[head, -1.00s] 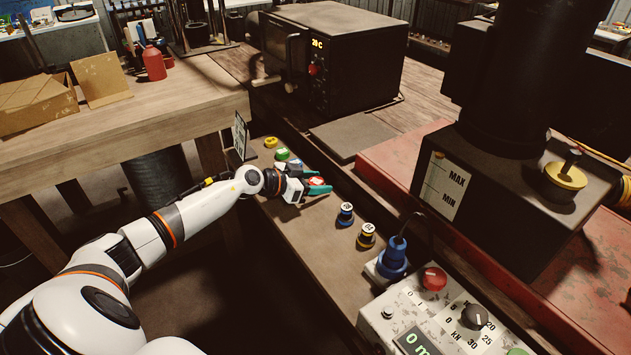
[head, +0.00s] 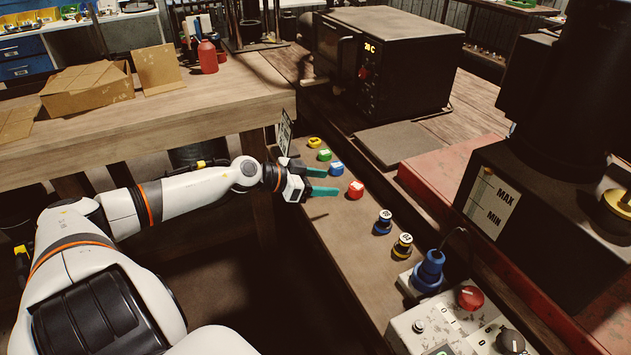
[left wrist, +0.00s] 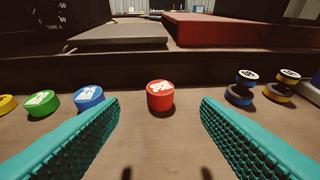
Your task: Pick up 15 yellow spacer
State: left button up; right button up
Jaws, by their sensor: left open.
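A low yellow spacer (head: 314,142) lies at the far end of the narrow bench in the head view. Its edge shows at the far left of the left wrist view (left wrist: 6,104). Its number cannot be read. A black-and-yellow piece with a white top (head: 403,245) stands nearer, also at the right in the left wrist view (left wrist: 281,87). My left gripper (head: 332,181) is open and empty, its teal fingers pointing at a red spacer (head: 355,190). In the left wrist view, the red spacer (left wrist: 160,96) sits ahead, centred between the fingers. My right gripper is not in view.
Green (head: 324,155) and blue (head: 336,168) spacers sit between the yellow and red ones. A blue-black piece (head: 383,222) and a blue plug (head: 429,270) stand nearer. A dark raised edge (left wrist: 150,71) runs behind the row. A small sign (head: 285,132) stands beside the arm.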

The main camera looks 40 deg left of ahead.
aim_at(314, 143)
jog(key=u, duration=1.35)
